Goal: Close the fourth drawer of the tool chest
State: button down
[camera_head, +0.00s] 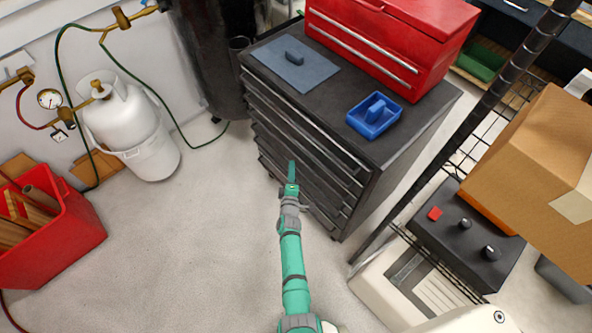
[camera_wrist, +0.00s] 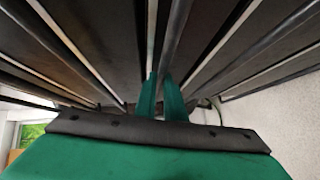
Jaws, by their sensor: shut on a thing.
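The dark grey tool chest (camera_head: 412,137) stands in the middle of the head view, its stacked drawers facing the lower left. My gripper (camera_head: 291,172) is at the drawer fronts, about midway along their width. In the wrist view, my green fingers (camera_wrist: 161,98) are close together on either side of a dark drawer handle (camera_wrist: 176,45). Long drawer fronts with pale edges run away above the fingers. My gripper hides part of the lower drawers. I cannot tell which drawer it holds or how far that drawer stands out.
A red toolbox (camera_head: 391,40), a blue mat (camera_head: 285,72) and a blue tray (camera_head: 373,126) sit on the chest. A wire rack with a cardboard box (camera_head: 530,165) stands at right. A white gas cylinder (camera_head: 118,115) and red bin (camera_head: 60,235) are at left. Floor between is clear.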

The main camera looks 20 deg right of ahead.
jog(key=shift+w+d, duration=0.1)
jog(key=shift+d, duration=0.15)
jog(key=c, duration=1.8)
grip_release()
jog(key=shift+c, duration=0.2)
jog(key=shift+a, duration=0.1)
jog(key=v, duration=1)
jog(key=shift+s, duration=0.4)
jog(key=shift+a, duration=0.1)
